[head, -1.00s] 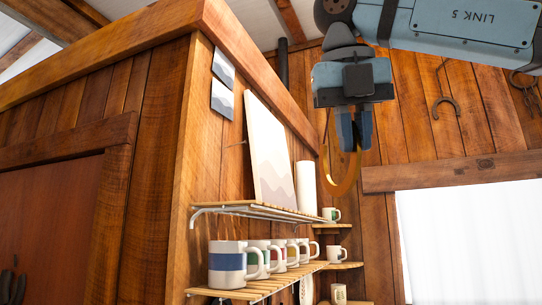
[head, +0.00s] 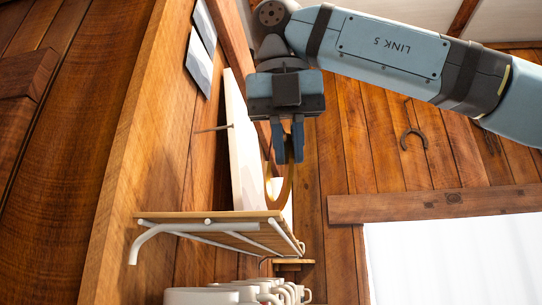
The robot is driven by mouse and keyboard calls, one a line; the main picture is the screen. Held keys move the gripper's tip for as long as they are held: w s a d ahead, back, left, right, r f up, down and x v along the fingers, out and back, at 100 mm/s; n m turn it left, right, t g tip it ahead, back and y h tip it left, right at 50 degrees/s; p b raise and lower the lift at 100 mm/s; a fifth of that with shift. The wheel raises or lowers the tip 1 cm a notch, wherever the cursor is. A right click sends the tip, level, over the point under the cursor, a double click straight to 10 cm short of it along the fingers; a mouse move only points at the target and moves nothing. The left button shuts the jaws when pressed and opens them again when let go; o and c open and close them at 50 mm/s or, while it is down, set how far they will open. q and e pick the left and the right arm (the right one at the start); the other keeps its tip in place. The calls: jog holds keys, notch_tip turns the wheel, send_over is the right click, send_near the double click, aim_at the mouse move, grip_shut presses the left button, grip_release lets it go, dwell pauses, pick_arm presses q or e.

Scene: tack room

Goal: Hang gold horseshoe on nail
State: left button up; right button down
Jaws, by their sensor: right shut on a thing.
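My right gripper (head: 289,158) points down and is shut on the gold horseshoe (head: 289,186). The horseshoe hangs below the fingers, seen nearly edge-on as a thin gold curve; its upper part is hidden by the fingers. A thin nail (head: 213,129) sticks out to the right from the wooden wall on the left, above the shelf. In the picture the horseshoe is right of the nail and lower, apart from it. My left gripper is not in view.
Two small pictures (head: 199,62) hang above. A dark horseshoe (head: 413,139) hangs on the back wall, above a white window (head: 450,260).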

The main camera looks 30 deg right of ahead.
jog(key=shift+s+a+r, duration=0.1)
jog(key=shift+s+a, duration=0.1)
jog(key=shift+s, duration=0.3)
jog(key=shift+w+a+f, duration=0.2)
jog(key=shift+w+a, duration=0.8)
jog(key=shift+w, duration=0.1)
jog(key=shift+w+a, duration=0.15)
jog(key=shift+a, duration=0.35)
jog(key=shift+w+a+f, duration=0.15)
jog(key=shift+w+a, duration=0.6)
jog(key=shift+a, duration=0.15)
jog(key=shift+w+a, duration=0.3)
jog(key=shift+a, duration=0.3)
jog(key=shift+a+f, duration=0.3)
jog(key=shift+f, duration=0.05)
jog(key=shift+w+a+f, duration=0.1)
jog(key=shift+f, duration=0.05)
